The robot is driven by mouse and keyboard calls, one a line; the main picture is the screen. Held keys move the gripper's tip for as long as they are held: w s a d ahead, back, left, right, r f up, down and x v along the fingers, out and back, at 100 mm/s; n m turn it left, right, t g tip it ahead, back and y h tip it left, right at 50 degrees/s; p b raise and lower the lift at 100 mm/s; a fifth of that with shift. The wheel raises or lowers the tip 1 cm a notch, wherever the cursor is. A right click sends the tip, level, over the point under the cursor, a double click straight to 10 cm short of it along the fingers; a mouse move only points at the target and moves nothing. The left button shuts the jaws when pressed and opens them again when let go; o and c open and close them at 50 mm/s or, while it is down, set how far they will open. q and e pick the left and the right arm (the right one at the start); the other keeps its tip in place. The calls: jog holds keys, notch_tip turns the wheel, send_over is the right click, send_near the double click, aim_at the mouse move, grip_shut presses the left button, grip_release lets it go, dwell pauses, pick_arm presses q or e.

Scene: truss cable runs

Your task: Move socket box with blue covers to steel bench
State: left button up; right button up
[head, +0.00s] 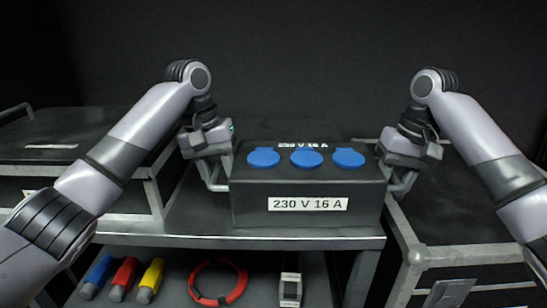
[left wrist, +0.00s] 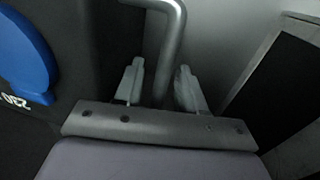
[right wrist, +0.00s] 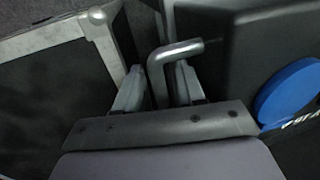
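The dark socket box (head: 260,190) has three blue covers (head: 305,158) on its top and a "230 V 16 A" label on its front. It stands upright on a grey metal bench top (head: 210,215) with a lower shelf. A bent metal handle sticks out at each end. My left gripper (head: 214,176) is at the left handle (left wrist: 170,35); in the left wrist view its fingers are apart, one on either side of the bar. My right gripper (head: 400,178) is at the right handle (right wrist: 180,51); its fingers are also apart around the bar.
Black cases with metal edges stand left (head: 75,145) and right (head: 460,220), close beside the bench. The lower shelf holds blue, red and yellow handled items (head: 123,278), a red cable ring (head: 218,282) and a small whitish device (head: 290,288). A dark wall is behind.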

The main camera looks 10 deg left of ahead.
jog(key=shift+a, duration=0.2)
pick_arm(q)
jog(key=r, duration=0.2)
jog(key=a+r, duration=0.1)
jog(key=r, duration=0.4)
jog(key=shift+s+a+r, duration=0.1)
jog(key=shift+a+r, duration=0.15)
jog(key=shift+r, duration=0.15)
pick_arm(e)
notch_tip(320, 180, up, 12)
jog(key=d, duration=0.2)
jog(key=shift+w+d+f, duration=0.15)
jog(key=shift+d, duration=0.1)
